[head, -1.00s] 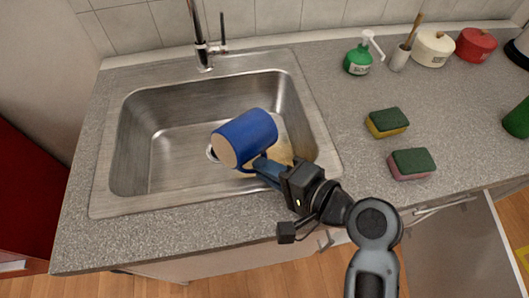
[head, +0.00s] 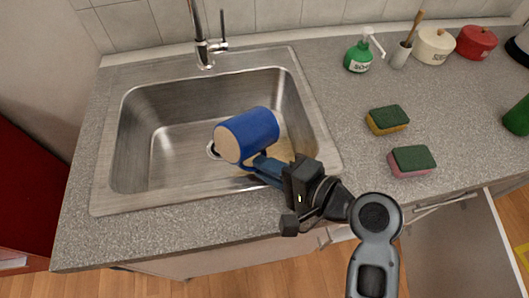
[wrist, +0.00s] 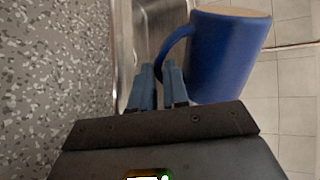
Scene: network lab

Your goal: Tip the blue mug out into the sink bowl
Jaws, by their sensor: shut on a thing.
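The blue mug (head: 252,132) is held sideways and tilted over the right part of the steel sink bowl (head: 165,150). It also shows in the wrist view (wrist: 222,55). One flat tan end faces left toward the head camera; the opposite end is turned away and hidden. My gripper (head: 260,166) is shut on the mug's handle, with its blue fingers together in the wrist view (wrist: 160,78). A tan patch (head: 284,150) shows in the bowl behind the mug and fingers. I cannot tell what is inside the mug.
The faucet (head: 204,50) stands behind the bowl. Right of the sink are a yellow-green sponge (head: 387,121), a pink-green sponge (head: 412,161) and a green soap bottle (head: 358,56). White (head: 435,46) and red (head: 477,43) pots stand at the back right. The bowl's left side is clear.

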